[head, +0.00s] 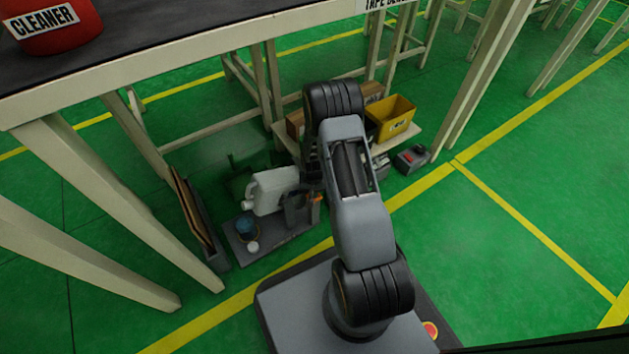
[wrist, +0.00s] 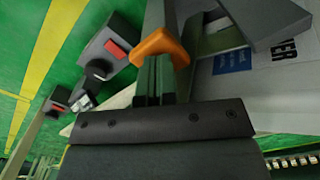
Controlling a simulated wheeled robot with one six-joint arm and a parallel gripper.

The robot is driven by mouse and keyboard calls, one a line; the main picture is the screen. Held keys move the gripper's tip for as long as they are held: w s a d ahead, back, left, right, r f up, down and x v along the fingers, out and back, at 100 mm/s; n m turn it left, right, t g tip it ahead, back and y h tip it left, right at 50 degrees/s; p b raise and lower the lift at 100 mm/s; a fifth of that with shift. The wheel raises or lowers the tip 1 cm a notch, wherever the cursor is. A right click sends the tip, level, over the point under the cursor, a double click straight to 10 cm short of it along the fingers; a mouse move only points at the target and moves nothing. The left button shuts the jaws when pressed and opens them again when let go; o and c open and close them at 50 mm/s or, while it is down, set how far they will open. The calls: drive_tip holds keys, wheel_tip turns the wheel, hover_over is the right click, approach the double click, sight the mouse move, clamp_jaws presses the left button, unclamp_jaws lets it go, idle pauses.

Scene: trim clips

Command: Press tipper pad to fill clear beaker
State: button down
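An orange pad (wrist: 160,45), which looks like the tipper pad, lies just beyond my fingertips in the wrist view. It also shows as a small orange spot (head: 317,198) beside a grey holder in the head view. My gripper (wrist: 160,75) has its fingers together with nothing visible between them. The fingertips overlap the pad's lower edge; I cannot tell if they touch it. A white jug (head: 270,190) leans on the grey tray under the bench. A white surface with a partly seen label (wrist: 280,75) fills the right of the wrist view. I cannot make out a clear beaker.
A blue item (head: 246,228) and a small white round item (head: 252,247) sit on the tray (head: 275,238). A grey box with a red top part (head: 412,158) stands near a yellow bin (head: 391,118). Bench legs (head: 100,200) stand left.

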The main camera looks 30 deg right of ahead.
drive_tip(key=shift+s, duration=0.1)
wheel_tip(320, 180, up, 13)
drive_tip(key=p, duration=1)
idle(1.4)
